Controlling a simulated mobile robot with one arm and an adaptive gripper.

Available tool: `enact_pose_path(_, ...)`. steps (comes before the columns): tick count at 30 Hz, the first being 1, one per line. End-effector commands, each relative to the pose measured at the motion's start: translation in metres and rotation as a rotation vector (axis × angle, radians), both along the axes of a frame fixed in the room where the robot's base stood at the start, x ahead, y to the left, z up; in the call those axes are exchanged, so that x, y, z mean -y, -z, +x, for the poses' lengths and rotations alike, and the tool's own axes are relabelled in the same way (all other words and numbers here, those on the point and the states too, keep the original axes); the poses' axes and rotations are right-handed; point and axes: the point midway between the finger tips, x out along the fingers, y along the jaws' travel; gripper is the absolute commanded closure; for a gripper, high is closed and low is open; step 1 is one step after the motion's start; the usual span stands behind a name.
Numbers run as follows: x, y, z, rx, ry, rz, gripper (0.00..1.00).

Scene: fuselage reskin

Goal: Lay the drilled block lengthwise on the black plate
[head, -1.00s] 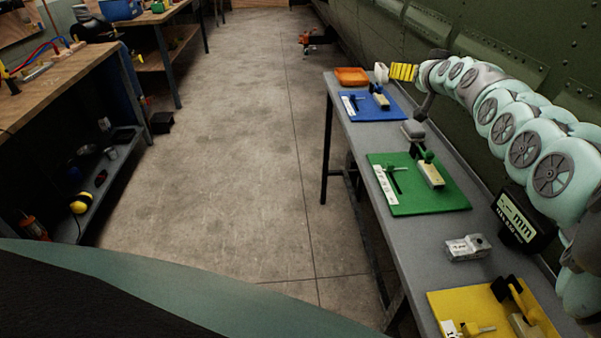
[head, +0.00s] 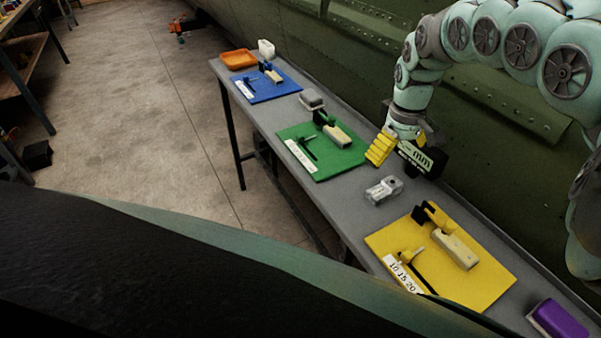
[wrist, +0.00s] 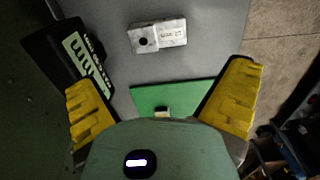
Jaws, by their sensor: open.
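The drilled block (head: 384,190) is a small silver-grey block with a dark round hole near one end. It lies on the grey bench between the green and yellow boards. It also shows in the wrist view (wrist: 158,37), beyond my fingertips. A black unit (head: 432,160) with a pale panel marked "mm" stands beside it, towards the wall; in the wrist view (wrist: 62,58) it is near my left finger. I cannot make out a separate flat black plate. My gripper (head: 398,148) has yellow fingers, open and empty (wrist: 165,78), above the bench near the black unit.
The green board (head: 318,165) and yellow board (head: 385,240) carry clamps and pale blocks. The blue board (head: 262,92), an orange tray (head: 238,59) and a white container (head: 266,49) are farther off. A purple block (head: 560,318) lies at the near end. The green wall runs behind the bench.

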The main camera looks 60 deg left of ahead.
Motion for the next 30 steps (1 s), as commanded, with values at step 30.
enact_pose_path(30,-0.004,0.100,-0.006,-0.003,-0.006,0.004,0.00)
